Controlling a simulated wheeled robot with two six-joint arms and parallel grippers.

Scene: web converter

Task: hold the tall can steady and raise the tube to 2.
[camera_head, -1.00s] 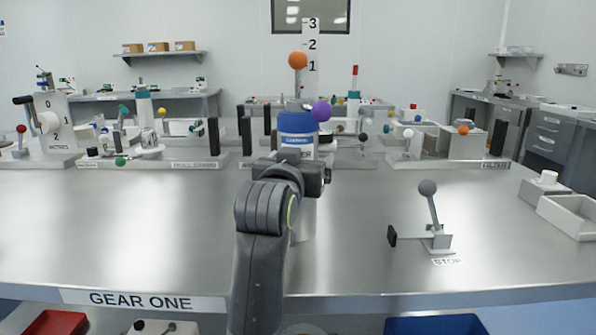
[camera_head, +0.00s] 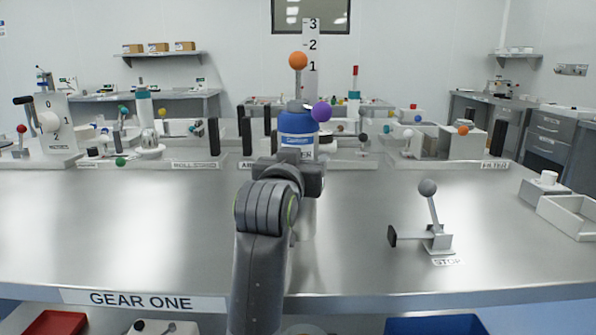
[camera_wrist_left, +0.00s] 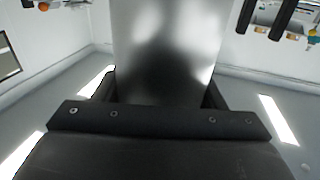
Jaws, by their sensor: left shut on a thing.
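The tall can (camera_head: 297,126) has a blue top and a pale label and stands upright at the middle of the bench. My left gripper (camera_head: 305,168) is in front of its lower part, shut on it. In the left wrist view a smooth silver surface (camera_wrist_left: 165,50), apparently the can's body, fills the space between the dark fingers (camera_wrist_left: 160,100). An orange ball (camera_head: 298,61) tops the upright tube above the can. It stands beside the number post (camera_head: 311,33), slightly above the 1 and below the 2. A purple ball (camera_head: 321,111) is at the can's upper right. My right gripper is out of view.
A stop lever (camera_head: 430,215) with a grey ball stands at the bench's right. A white bin (camera_head: 570,215) is at the right edge. Several devices with coloured knobs line the back. The left front of the bench (camera_head: 130,235) is clear.

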